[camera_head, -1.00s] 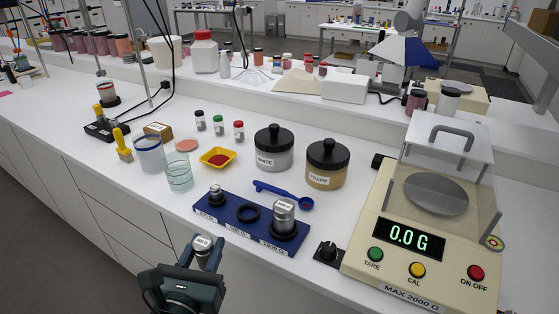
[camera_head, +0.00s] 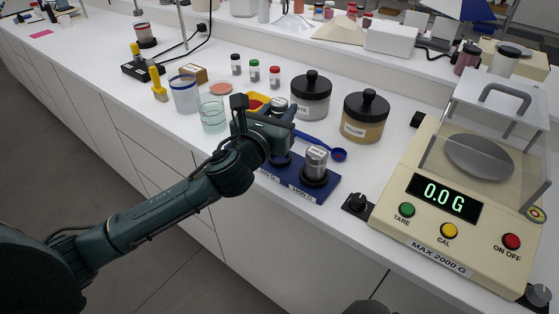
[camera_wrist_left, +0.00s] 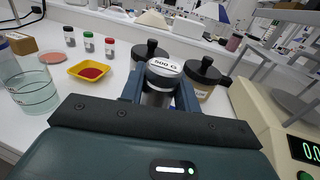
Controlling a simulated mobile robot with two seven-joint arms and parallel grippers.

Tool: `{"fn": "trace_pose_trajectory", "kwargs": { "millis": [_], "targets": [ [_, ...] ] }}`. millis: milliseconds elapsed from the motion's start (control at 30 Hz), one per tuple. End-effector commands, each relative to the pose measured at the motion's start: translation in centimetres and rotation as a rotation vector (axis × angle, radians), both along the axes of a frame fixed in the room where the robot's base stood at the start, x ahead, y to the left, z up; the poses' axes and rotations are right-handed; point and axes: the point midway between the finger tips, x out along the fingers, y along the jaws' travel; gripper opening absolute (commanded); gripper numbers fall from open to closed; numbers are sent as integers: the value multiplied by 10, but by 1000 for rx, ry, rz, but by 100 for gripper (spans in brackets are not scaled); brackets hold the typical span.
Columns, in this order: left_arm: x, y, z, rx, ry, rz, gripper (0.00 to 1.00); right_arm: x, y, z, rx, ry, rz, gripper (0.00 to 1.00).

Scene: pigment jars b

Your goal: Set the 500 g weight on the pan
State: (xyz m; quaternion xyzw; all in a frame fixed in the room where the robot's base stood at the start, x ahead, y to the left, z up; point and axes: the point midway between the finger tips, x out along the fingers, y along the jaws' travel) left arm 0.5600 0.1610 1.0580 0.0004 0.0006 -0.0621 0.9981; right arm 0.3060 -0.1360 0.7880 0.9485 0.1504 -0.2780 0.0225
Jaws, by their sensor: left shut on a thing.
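My left gripper (camera_head: 278,118) is shut on the 500 g weight (camera_wrist_left: 163,75), a silver cylinder whose white top label reads 500 G in the left wrist view. The weight (camera_head: 279,103) shows only in part in the head view, above the blue weight holder (camera_head: 322,190). The holder's left part is hidden behind my arm. The scale (camera_head: 455,200) at the right reads 0.0 G. Its round grey pan (camera_head: 479,158) lies well to the right of my gripper, with a clear shield with a grey handle (camera_head: 505,92) over it.
A larger silver weight (camera_head: 316,160) stands in the holder's right socket. A small black knob box (camera_head: 357,203) sits by the scale's left front.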

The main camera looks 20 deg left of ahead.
Motion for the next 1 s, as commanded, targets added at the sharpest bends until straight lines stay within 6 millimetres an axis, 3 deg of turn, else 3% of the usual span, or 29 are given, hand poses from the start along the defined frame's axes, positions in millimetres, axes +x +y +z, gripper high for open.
{"fn": "trace_pose_trajectory", "kwargs": {
  "millis": [367,600,767,1000],
  "targets": [
    [2,0,2,-1,-4,0,0,0,1,1,2,-4,3,36],
    [2,0,-36,-3,0,1,0,-1,2,-7,2,-6,8,36],
    [2,0,-49,-2,-4,1,0,0,4,-6,5,-15,17,36],
    [2,0,-82,-2,-1,2,0,1,8,-4,11,-28,29,36]
  ]
}}
